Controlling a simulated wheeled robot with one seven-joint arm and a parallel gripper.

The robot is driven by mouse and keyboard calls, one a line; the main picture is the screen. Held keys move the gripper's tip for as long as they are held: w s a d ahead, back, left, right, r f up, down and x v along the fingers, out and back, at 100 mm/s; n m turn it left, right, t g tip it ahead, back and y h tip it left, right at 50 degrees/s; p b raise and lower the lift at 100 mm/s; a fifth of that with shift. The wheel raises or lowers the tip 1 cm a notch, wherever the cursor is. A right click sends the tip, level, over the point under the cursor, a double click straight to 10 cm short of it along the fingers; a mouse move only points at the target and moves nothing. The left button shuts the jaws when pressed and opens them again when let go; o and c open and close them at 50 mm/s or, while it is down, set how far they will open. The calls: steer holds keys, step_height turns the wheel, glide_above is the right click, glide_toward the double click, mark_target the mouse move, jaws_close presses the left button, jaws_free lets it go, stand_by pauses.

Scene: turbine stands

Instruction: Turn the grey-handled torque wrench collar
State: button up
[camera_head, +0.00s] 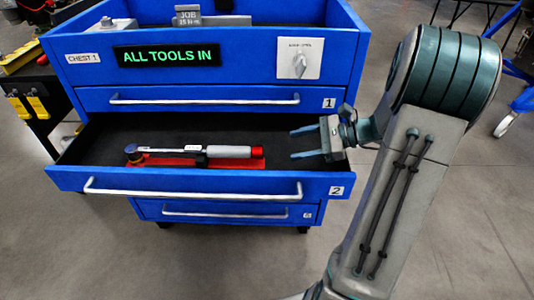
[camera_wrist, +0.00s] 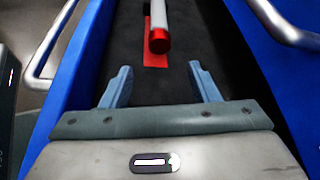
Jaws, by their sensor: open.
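The torque wrench (camera_head: 205,151) lies in the open drawer 2 of the blue chest, on a red patch (camera_head: 180,162). Its grey handle (camera_head: 228,152) points right and ends in a red collar (camera_head: 257,151). Its head (camera_head: 133,153) is at the left. In the wrist view the red collar (camera_wrist: 159,41) is ahead of the fingers, near the middle, with part of the handle (camera_wrist: 157,12) behind it. My gripper (camera_head: 301,144) is open and empty, at the drawer's right end, apart from the collar. Both fingers also show in the wrist view (camera_wrist: 160,84).
The chest's drawer 2 (camera_head: 66,178) is pulled out, with a silver bar handle (camera_head: 190,192) along its front. Closed drawer 1 (camera_head: 205,99) sits above. A green "ALL TOOLS IN" display (camera_head: 167,55) and a switch plate (camera_head: 299,60) are on the chest front. A "JOB" block (camera_head: 188,15) stands on top.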

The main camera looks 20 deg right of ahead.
mark_target(258, 153)
steer(key=b+x, duration=0.1)
steer(key=x, duration=0.8)
steer(key=shift+w+a+f+b, duration=0.1)
steer(key=shift+w+a+b, duration=0.05)
steer(key=shift+a+b, duration=0.2)
steer(key=c, duration=1)
steer(key=shift+f, duration=0.1)
